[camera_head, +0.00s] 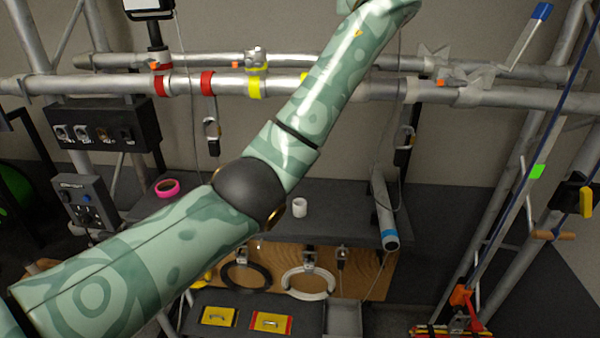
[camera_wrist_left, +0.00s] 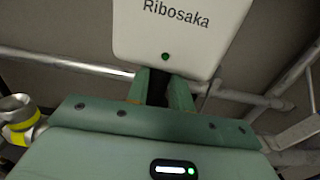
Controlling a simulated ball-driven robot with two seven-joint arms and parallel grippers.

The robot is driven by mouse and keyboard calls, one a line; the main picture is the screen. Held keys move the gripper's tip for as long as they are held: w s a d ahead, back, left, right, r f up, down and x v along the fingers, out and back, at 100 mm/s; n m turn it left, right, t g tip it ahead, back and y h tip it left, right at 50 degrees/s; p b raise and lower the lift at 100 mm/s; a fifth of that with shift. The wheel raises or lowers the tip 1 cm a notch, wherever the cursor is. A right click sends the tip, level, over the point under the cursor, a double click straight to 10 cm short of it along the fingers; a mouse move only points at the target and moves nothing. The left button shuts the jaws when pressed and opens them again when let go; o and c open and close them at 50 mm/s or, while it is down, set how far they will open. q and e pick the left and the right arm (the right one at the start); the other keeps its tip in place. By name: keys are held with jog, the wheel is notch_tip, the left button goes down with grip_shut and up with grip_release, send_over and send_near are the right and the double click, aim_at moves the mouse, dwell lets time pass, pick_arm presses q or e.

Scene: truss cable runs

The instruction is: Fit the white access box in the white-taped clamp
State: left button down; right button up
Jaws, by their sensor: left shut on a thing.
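The white access box (camera_wrist_left: 180,30), marked "Ribosaka" with a small green light, fills the top of the left wrist view. My left gripper (camera_wrist_left: 160,88) is shut on its lower edge and holds it up in front of the truss. In the head view my left arm rises across the middle and leaves at the top, so the gripper and box are out of that frame. My right gripper is not in view.
Horizontal truss tubes (camera_head: 115,87) cross the scene. A red-taped clamp (camera_head: 160,66) with a black device and a yellow-taped clamp (camera_head: 256,62) are at left. Cables and hooks hang below. A dark table (camera_head: 330,205) holds a pink tape roll (camera_head: 167,187) and white cup (camera_head: 299,207).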

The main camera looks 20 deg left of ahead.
pick_arm(q)
jog(key=shift+f+b, duration=1.3)
jog(key=shift+f, duration=1.2)
dwell(0.5)
jog(key=c, duration=1.1)
grip_release()
jog(key=shift+c, duration=0.2)
jog(key=shift+s, duration=0.1)
jog(key=b+v, duration=0.7)
jog(key=v, duration=0.9)
jog(key=shift+s, duration=0.1)
